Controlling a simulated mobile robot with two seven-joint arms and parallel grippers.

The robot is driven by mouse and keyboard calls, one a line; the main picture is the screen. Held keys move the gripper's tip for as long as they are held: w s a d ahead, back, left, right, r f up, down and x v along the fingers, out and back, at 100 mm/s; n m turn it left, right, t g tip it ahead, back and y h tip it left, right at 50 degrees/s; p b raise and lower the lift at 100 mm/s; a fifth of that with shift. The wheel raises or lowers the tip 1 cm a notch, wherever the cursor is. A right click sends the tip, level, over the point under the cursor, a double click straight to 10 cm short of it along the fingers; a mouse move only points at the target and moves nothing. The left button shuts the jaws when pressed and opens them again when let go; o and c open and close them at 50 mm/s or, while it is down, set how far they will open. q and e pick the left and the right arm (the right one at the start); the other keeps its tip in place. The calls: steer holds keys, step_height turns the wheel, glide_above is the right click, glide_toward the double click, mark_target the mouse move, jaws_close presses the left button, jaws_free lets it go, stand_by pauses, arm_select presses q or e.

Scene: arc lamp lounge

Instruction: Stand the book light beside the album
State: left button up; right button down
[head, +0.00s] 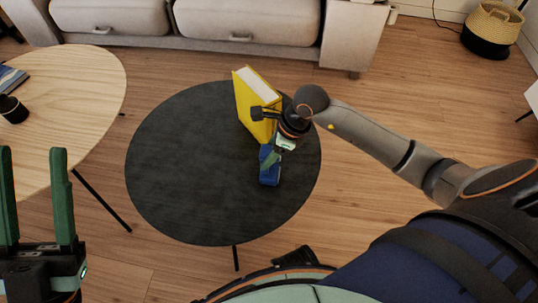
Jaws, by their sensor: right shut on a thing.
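The yellow album (256,100) stands upright on the round black table (180,165), its pale page edges showing on top. A blue thing, which I take to be the book light (270,178), is at the tabletop just in front of the album's near end. My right gripper (270,160) is over it, shut on it from above. The gripper and wrist hide its upper part, so I cannot tell whether it touches the table. My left gripper (32,155) is open and empty at the lower left, its green fingers wide apart.
A wooden table (75,100) stands at left, with a dark cup (12,109) and a blue book (10,77) on it. A pale sofa (200,22) is behind the black table. The black table's left side is clear. A basket (490,30) stands at far right.

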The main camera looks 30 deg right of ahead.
steer(key=shift+f, duration=0.1)
steer(key=shift+c, duration=1.3)
jaws_free()
